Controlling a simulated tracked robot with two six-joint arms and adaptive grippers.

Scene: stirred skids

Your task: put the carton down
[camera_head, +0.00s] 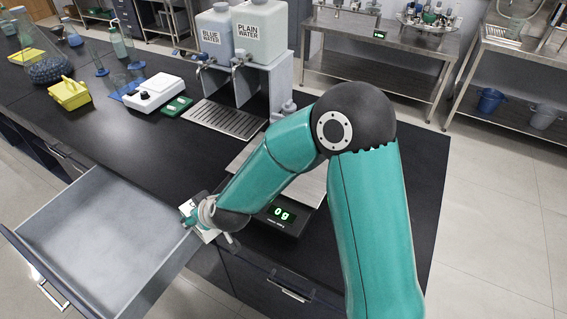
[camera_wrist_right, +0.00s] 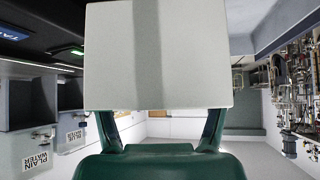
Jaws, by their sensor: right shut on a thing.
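My right gripper (camera_head: 194,212) is shut on a white carton (camera_head: 209,236), at the counter's front edge between the open drawer and the scale. My own wrist hides most of the carton in the head view. In the right wrist view the carton (camera_wrist_right: 158,55) fills the upper middle as a plain pale box, between the two fingers of the gripper (camera_wrist_right: 160,128). I cannot tell whether the carton touches anything beneath it. My left gripper is not in view.
A scale (camera_head: 283,213) reading 0 g sits right of the gripper, partly under my arm. An empty grey drawer (camera_head: 100,240) is pulled out at the left. Water tanks (camera_head: 260,30) stand behind a drip grate (camera_head: 225,119). The black counter (camera_head: 130,135) is clear at mid-left.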

